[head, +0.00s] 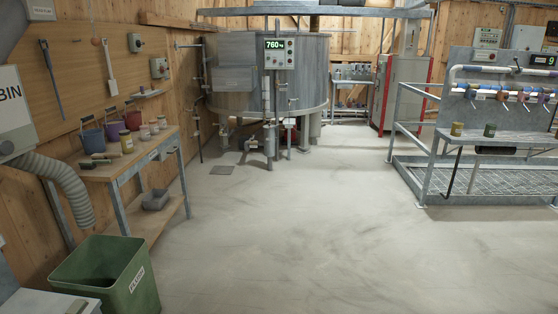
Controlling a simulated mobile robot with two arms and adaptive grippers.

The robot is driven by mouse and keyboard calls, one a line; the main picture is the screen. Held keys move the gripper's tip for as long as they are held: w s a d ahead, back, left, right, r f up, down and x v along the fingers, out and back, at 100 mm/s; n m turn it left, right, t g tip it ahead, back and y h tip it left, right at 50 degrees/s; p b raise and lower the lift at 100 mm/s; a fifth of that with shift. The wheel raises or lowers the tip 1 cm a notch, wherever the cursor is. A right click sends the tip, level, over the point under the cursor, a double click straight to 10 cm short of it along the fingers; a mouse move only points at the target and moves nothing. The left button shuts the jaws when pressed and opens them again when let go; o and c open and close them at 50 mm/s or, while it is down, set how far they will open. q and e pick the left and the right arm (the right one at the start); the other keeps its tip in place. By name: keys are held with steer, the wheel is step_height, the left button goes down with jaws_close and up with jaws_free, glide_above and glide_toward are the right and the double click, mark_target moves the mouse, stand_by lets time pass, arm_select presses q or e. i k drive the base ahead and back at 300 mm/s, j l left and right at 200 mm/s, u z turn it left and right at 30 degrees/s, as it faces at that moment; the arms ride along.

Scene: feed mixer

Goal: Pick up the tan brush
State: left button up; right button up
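I cannot make out a tan brush for certain. A thin long-handled tool with a tan upper part (94,28) hangs on the wooden wall at the left, but it is too small to identify. A small dark item with a green end (95,162) lies at the near end of the wooden workbench (118,170), and I cannot tell whether it is a brush. Neither of my grippers is in view.
Buckets (92,137) and small jars stand on the workbench. A grey hose (65,185) and a green bin (108,275) stand before it. A large metal mixer tank (300,75) is at the back. A railed platform (470,180) is right. The middle floor is clear.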

mark_target(95, 156)
steer(key=i+l, duration=0.1)
steer(key=i, duration=5.25)
steer(key=j, duration=0.1)
